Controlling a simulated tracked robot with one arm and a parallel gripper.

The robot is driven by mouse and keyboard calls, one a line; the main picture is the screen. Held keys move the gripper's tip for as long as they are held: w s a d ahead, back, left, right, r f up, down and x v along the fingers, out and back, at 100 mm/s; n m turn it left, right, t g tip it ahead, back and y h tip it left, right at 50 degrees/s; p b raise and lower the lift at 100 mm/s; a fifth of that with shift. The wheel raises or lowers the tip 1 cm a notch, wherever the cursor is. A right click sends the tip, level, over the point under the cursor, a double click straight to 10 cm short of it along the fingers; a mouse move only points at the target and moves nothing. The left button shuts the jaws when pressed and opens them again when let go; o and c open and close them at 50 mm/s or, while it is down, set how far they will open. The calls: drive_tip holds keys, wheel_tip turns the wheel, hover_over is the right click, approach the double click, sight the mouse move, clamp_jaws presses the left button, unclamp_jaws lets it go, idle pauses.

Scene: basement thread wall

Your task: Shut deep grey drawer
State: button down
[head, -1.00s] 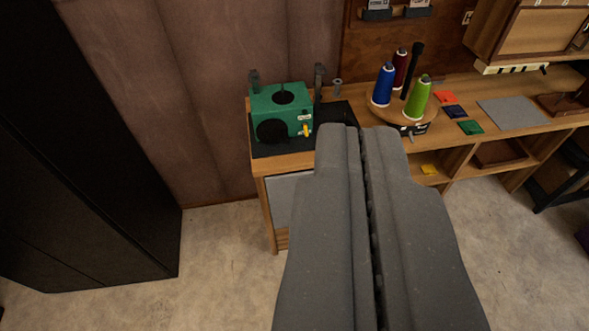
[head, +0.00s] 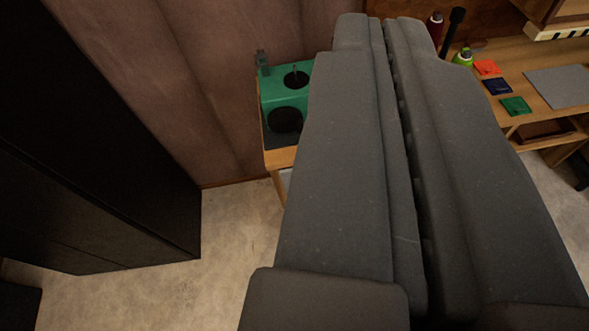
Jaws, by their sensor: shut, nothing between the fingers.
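My gripper (head: 379,28) is shut and empty. Its two long dark grey fingers lie side by side across the middle of the view and point away, over the wooden bench. Only a thin light grey sliver (head: 285,183) shows under the bench's left end, beside the left finger; it looks like the edge of the grey drawer front. The rest of the drawer is hidden behind my gripper, so I cannot tell how far out it stands. I see no contact between the fingers and the drawer.
A green machine (head: 285,102) stands on the bench's left end. A tall black cabinet (head: 95,150) stands at the left, with bare floor (head: 225,235) between it and the bench. Spools, coloured packets and a grey mat (head: 562,86) are at the right.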

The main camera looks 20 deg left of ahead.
drive_tip(key=w+a+f+m+t+y+b, duration=0.1)
drive_tip(key=w+a+f+m, duration=0.45)
drive_tip(key=w+f, duration=0.65)
drive_tip(key=w+a+f+m+y+b, duration=0.1)
drive_tip(key=w+a+f+m, duration=0.3)
drive_tip(key=w+a+f, duration=0.55)
drive_tip(key=w+f+m+h+b, duration=0.15)
drive_tip(key=w+f+m, duration=0.25)
drive_tip(key=f, duration=0.8)
drive_tip(key=w+f+m+h, duration=0.3)
drive_tip(key=f+m, duration=0.1)
drive_tip(key=f, duration=0.9)
drive_tip(key=s+d+f+m+h+b, duration=0.1)
drive_tip(key=s+d+f+m+h, duration=0.2)
drive_tip(key=f, duration=0.9)
drive_tip(key=s+d+f+m+h+b, duration=0.1)
drive_tip(key=s+f+m+h, duration=0.3)
drive_tip(key=f, duration=0.8)
drive_tip(key=w+d+n+b, duration=0.1)
drive_tip(key=w+d+b, duration=0.1)
drive_tip(key=w, duration=0.9)
drive_tip(key=shift+w+d+r+g+y+b, duration=0.2)
drive_tip(key=shift+d+g+y+b, duration=0.1)
drive_tip(key=shift+d+y, duration=0.1)
drive_tip(key=shift+n, duration=0.25)
